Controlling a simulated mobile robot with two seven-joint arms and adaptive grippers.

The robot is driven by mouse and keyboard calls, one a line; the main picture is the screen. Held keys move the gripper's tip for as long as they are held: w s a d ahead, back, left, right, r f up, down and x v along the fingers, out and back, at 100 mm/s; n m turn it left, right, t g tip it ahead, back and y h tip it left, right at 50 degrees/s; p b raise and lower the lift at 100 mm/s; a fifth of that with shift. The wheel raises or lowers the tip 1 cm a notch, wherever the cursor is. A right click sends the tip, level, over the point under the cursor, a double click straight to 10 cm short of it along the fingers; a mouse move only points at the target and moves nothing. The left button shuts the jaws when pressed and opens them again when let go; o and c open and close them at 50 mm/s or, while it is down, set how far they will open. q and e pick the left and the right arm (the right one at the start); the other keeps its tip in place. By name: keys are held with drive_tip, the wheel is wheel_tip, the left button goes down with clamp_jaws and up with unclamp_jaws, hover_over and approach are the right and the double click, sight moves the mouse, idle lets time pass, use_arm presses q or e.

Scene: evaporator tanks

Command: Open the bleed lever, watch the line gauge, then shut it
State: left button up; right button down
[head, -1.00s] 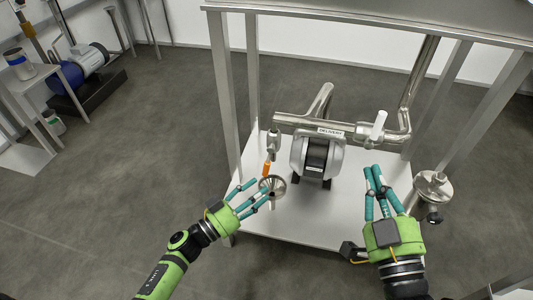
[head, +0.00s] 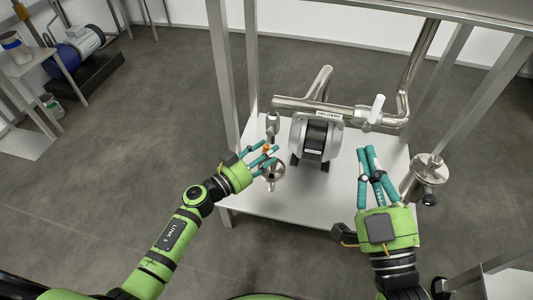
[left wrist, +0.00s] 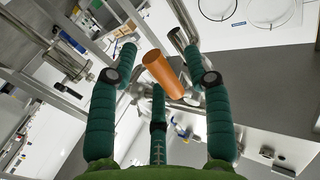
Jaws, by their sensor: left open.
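The orange-handled bleed lever (head: 266,148) hangs from a metal fitting (head: 272,124) at the pipe's left end. My left gripper (head: 270,152) is open at the lever, its fingers partly covering it. In the left wrist view the orange handle (left wrist: 163,75) sits between the open fingers (left wrist: 160,70), with no clear grip on it. A metal funnel (head: 274,172) is just below. My right gripper (head: 367,150) has its fingers extended, looks open and empty, and is over the right side of the white shelf. I cannot make out a gauge face for certain.
A grey pump-like unit (head: 316,138) under a "DELIVERY" label stands mid-shelf. A white-handled valve (head: 376,108) is on the pipe to its right. A metal canister (head: 425,172) stands at the right edge. Frame posts (head: 222,80) flank the shelf (head: 300,205).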

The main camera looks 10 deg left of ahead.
use_arm(q)
drive_tip(key=shift+w+d, duration=0.1)
drive_tip(key=shift+w, duration=0.05)
use_arm(e)
drive_tip(key=shift+s+a+r+y, duration=0.1)
drive_tip(key=shift+s+r+y, duration=0.05)
drive_tip(key=shift+r+y, duration=0.2)
use_arm(q)
clamp_jaws()
use_arm(e)
drive_tip(key=shift+f, duration=0.1)
